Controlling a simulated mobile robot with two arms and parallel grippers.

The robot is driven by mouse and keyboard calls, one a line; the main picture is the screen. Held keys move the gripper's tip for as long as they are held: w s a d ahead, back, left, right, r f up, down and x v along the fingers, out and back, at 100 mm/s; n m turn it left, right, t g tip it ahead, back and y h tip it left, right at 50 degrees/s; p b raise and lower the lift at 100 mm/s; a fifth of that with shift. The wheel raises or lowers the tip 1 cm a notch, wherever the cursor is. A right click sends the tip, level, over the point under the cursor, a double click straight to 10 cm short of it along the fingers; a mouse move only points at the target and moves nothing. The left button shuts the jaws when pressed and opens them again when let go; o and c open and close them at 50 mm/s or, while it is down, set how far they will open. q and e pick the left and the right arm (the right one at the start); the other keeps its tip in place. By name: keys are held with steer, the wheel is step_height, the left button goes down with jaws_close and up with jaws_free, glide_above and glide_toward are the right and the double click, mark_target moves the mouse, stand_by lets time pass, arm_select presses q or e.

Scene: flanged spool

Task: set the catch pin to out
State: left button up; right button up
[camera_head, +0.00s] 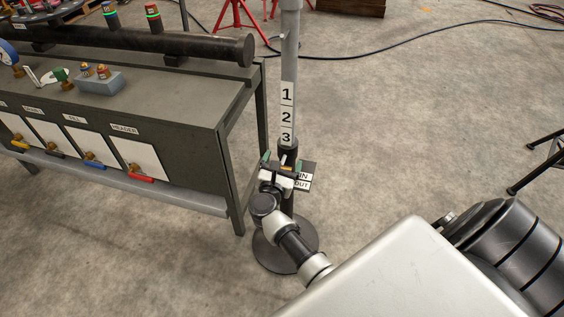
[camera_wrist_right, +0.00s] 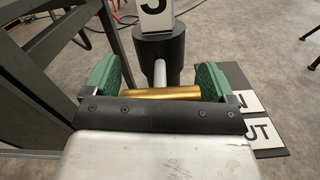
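The catch pin (camera_wrist_right: 160,76) is a light steel rod with a brass cross bar (camera_wrist_right: 160,93), coming out of a black collar (camera_wrist_right: 158,50) on the post. In the head view the brass bar (camera_head: 287,167) is only a small patch. My right gripper (camera_head: 283,164) is at the pin; in the right wrist view its green-padded fingers (camera_wrist_right: 160,82) stand wide apart, one at each end of the bar. Whether the pads touch the bar ends is unclear. The IN label (camera_head: 303,176) and OUT label (camera_head: 302,184) sit beside the pin. My left gripper is not in view.
The grey post (camera_head: 290,50) carries a 1-2-3 scale (camera_head: 287,113) and stands on a round base (camera_head: 270,255). A dark workbench (camera_head: 190,100) with valves is close on the left, its leg near my right gripper. Open floor (camera_head: 420,130) lies to the right.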

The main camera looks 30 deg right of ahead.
steer(key=c, duration=0.4)
steer(key=shift+o, duration=0.2)
steer(key=shift+a, duration=0.2)
steer(key=v, duration=0.3)
steer(key=shift+s, duration=0.15)
steer(key=o, duration=0.8)
steer(key=shift+f, duration=0.1)
steer(key=shift+o, duration=1.4)
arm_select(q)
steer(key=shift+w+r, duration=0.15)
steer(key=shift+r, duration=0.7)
